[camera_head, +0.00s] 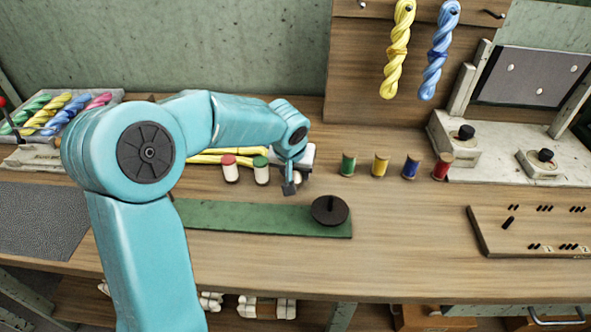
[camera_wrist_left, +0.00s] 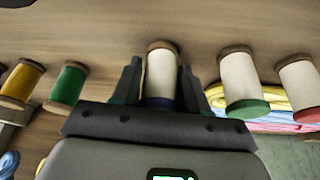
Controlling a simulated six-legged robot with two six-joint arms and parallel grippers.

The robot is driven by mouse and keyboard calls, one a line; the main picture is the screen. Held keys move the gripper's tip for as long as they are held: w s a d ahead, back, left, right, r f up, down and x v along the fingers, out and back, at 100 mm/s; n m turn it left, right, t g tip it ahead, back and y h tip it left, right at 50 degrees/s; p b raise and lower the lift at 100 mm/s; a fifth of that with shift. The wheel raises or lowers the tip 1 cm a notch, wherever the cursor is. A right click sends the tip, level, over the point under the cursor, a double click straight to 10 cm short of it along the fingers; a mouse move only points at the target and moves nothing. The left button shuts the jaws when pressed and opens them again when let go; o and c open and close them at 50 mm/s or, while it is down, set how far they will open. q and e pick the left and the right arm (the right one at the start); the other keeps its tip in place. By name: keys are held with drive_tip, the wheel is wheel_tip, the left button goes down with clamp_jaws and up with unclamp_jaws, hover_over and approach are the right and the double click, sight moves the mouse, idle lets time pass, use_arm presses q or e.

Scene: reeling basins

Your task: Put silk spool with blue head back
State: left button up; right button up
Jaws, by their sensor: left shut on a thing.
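The silk spool with the blue head (camera_wrist_left: 160,75) has white thread, and its blue end shows low between the fingers in the left wrist view. My left gripper (camera_head: 291,186) is shut on it; the fingers (camera_wrist_left: 157,80) stand on both sides of the spool. In the head view the spool is mostly hidden by the gripper. It is upright and in line with the white spool with a red head (camera_head: 230,170) and the white spool with a green head (camera_head: 261,172). I cannot tell whether it touches the table. My right gripper is not in view.
Spools of green (camera_head: 348,164), yellow (camera_head: 380,165), blue (camera_head: 411,167) and red (camera_head: 442,167) thread stand to the right. A green mat (camera_head: 250,217) with a black disc (camera_head: 330,210) lies in front. A pegboard (camera_head: 535,235) is at the right.

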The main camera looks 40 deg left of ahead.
use_arm(q)
drive_tip(key=shift+f, duration=0.2)
drive_tip(key=o, duration=1.1)
drive_tip(key=shift+w, duration=0.15)
drive_tip(key=shift+o, duration=0.2)
drive_tip(key=shift+r, duration=0.3)
drive_tip(key=p+v, duration=0.1)
drive_tip(key=v, duration=1)
drive_tip(key=shift+r, duration=0.35)
drive_tip(key=shift+s+d, duration=0.1)
drive_tip(key=shift+s, duration=0.15)
